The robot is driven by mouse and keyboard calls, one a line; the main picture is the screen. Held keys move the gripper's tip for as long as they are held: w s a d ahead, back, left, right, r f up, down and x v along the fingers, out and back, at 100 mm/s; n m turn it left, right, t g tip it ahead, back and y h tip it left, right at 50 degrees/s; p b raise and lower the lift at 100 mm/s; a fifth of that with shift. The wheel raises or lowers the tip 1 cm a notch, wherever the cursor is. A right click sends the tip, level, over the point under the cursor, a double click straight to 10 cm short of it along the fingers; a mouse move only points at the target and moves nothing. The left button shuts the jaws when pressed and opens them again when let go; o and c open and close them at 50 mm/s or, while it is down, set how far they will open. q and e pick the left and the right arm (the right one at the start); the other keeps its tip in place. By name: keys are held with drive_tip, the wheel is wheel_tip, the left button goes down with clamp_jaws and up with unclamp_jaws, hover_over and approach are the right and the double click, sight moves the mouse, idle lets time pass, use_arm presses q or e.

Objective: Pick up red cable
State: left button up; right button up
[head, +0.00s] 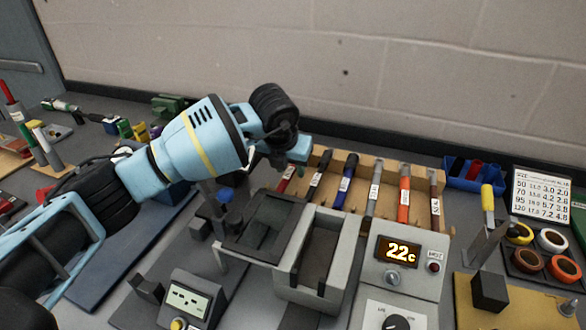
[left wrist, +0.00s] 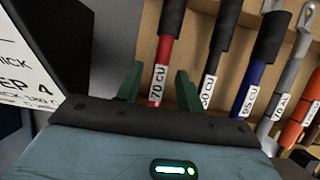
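The red cable (head: 287,178) lies at the left end of a wooden rack (head: 422,183), its upper part hidden behind my left gripper in the head view. In the left wrist view the red cable (left wrist: 164,55) has a black sleeve at the top and a white label reading 70 CU. My left gripper (head: 280,160) is over the rack's left end. Its two green fingers (left wrist: 158,88) are spread apart in the left wrist view, with the red cable showing in the gap between them. I see no grip on the cable. My right gripper is not in view.
Right of the red cable lie black (head: 318,178), blue (head: 346,182), grey (head: 373,190), orange (head: 404,198) and brown (head: 435,208) cables, closely spaced. A grey unit (head: 405,270) with a 22c display stands in front. A blue bin (head: 476,182) is at the right.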

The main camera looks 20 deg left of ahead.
sight(289, 171)
use_arm(q)
clamp_jaws()
drive_tip(key=shift+r, duration=0.2)
wheel_tip(289, 171, up, 10)
drive_tip(key=shift+f, duration=0.15)
idle(0.4)
drive_tip(key=shift+s+f, duration=0.1)
